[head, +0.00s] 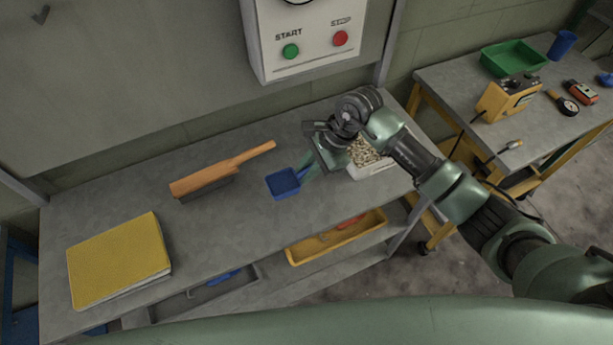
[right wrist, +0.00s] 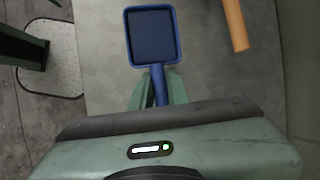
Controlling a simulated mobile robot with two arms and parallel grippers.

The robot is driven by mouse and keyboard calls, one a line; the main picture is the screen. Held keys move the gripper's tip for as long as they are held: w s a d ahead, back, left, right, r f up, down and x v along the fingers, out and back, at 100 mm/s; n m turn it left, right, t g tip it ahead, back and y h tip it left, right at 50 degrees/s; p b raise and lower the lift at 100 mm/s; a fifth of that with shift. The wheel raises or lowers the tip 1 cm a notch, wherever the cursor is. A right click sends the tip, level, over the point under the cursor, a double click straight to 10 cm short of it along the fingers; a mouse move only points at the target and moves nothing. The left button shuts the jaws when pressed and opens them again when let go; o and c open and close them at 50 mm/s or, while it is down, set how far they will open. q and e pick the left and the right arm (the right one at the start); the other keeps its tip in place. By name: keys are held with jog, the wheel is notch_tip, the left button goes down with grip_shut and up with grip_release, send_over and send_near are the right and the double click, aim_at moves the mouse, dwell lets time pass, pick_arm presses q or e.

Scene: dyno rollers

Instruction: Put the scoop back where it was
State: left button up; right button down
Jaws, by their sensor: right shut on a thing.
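A blue scoop (head: 284,182) with a square pan is just above or on the grey workbench (head: 220,235), between the brush and the white tray; I cannot tell if it touches the bench. My right gripper (head: 306,165) is shut on the scoop's handle. In the right wrist view the scoop's pan (right wrist: 152,38) points away from my right gripper (right wrist: 158,92), with the handle between the fingers. My left gripper is not in view.
A wooden brush (head: 215,175) and a yellow binder (head: 118,260) lie left on the bench. A white tray of pale bits (head: 370,158) stands right of the scoop. A yellow bin (head: 335,238) sits on the lower shelf. A control box (head: 310,50) hangs above.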

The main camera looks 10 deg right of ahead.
aim_at(307, 189)
notch_tip(307, 189, down, 4)
jog(key=shift+r+p, duration=0.1)
jog(key=shift+p, duration=0.3)
jog(key=shift+f, duration=0.2)
jog(key=shift+f, duration=0.15)
jog(key=c, duration=1.4)
grip_release()
jog(key=shift+o, duration=0.2)
